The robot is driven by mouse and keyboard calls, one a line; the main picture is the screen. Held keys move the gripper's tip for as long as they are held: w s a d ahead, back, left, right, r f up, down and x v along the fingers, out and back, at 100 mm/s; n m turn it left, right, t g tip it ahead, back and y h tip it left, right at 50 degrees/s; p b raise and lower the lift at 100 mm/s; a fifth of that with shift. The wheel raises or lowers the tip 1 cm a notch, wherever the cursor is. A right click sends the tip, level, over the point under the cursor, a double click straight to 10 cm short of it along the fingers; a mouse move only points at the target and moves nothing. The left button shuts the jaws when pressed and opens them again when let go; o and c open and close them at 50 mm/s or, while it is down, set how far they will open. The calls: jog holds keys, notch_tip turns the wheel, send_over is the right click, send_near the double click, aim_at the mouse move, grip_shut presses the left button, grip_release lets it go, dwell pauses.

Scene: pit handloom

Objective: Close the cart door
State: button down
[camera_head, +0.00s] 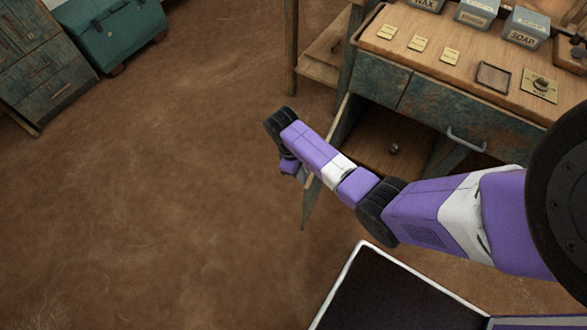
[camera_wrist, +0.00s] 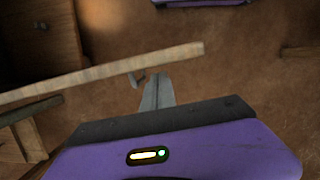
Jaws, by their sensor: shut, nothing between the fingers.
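The cart (camera_head: 385,48) stands at the upper right of the head view, with a wooden top and weathered blue-grey fronts. Its door (camera_head: 309,207) stands open, swung out from the lower compartment, and my arm covers much of it. In the wrist view the door shows edge-on as a pale wooden strip (camera_wrist: 110,70) slanting across the left and middle. A small grey handle (camera_wrist: 137,77) sticks out from it. My gripper (camera_wrist: 157,82) is shut and empty, its fingertips close beside the handle and the door's edge. I cannot tell whether they touch.
Inside the open compartment a small dark knob-like thing (camera_head: 393,149) sits on the wooden floor. Labelled tins (camera_head: 525,27) and brass plates stand on the cart top. A green chest (camera_head: 113,33) and a cabinet (camera_head: 45,70) stand at upper left. The earth floor (camera_head: 150,200) between is clear.

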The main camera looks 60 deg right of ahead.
jog(key=shift+s, duration=0.35)
jog(key=shift+s, duration=0.1)
